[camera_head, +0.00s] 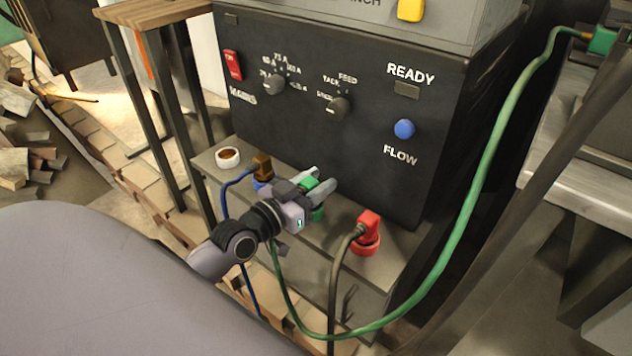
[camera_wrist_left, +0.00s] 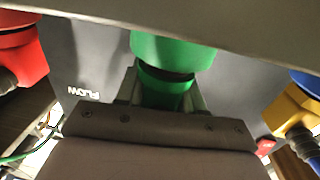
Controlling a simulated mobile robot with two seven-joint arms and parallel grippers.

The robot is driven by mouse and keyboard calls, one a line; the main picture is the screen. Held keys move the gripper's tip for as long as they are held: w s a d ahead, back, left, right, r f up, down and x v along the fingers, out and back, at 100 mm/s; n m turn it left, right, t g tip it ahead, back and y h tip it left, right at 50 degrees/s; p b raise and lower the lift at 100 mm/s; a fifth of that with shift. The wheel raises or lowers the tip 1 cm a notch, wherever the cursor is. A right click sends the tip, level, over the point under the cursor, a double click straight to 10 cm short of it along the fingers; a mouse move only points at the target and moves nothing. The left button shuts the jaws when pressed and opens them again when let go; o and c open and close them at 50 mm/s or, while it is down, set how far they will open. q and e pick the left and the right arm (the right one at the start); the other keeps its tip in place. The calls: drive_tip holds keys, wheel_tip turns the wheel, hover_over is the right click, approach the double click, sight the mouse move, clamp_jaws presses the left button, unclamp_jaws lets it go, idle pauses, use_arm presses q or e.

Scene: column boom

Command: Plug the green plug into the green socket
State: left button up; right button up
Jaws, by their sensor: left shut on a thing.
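My left gripper (camera_head: 319,182) is shut on the green plug (camera_head: 308,182), above the shelf in front of the black panel. In the left wrist view, the plug (camera_wrist_left: 165,92) sits between the fingers. The wider green socket (camera_wrist_left: 173,52) is right against its end in that picture, lined up with it. In the head view, the socket (camera_head: 318,213) shows just below the fingers, partly hidden by them. I cannot tell how deep the plug sits in the socket. The green cable (camera_head: 478,195) hangs below the shelf and loops up to the right. My right gripper is not in view.
On the shelf (camera_head: 325,245), a red plug (camera_head: 369,222) stands in a red socket to the right. A brownish-yellow plug (camera_head: 262,164) stands at a blue socket to the left, near a white cup (camera_head: 228,158). The black panel (camera_head: 300,140) rises close behind.

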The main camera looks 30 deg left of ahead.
use_arm(q)
drive_tip(key=shift+f, duration=0.3)
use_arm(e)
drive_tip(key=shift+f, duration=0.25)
use_arm(q)
drive_tip(key=o, duration=0.8)
drive_tip(key=shift+s, duration=0.1)
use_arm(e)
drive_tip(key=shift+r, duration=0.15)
use_arm(q)
drive_tip(key=shift+s+a+p, duration=0.3)
drive_tip(key=shift+s+p, duration=0.15)
drive_tip(key=shift+s, duration=1.35)
drive_tip(key=shift+s+a+p, duration=0.3)
drive_tip(key=shift+s+p, duration=0.2)
drive_tip(key=shift+s, duration=1.25)
drive_tip(key=shift+s+a+p, duration=0.3)
drive_tip(key=shift+s+p, duration=0.15)
drive_tip(key=shift+s, duration=1.35)
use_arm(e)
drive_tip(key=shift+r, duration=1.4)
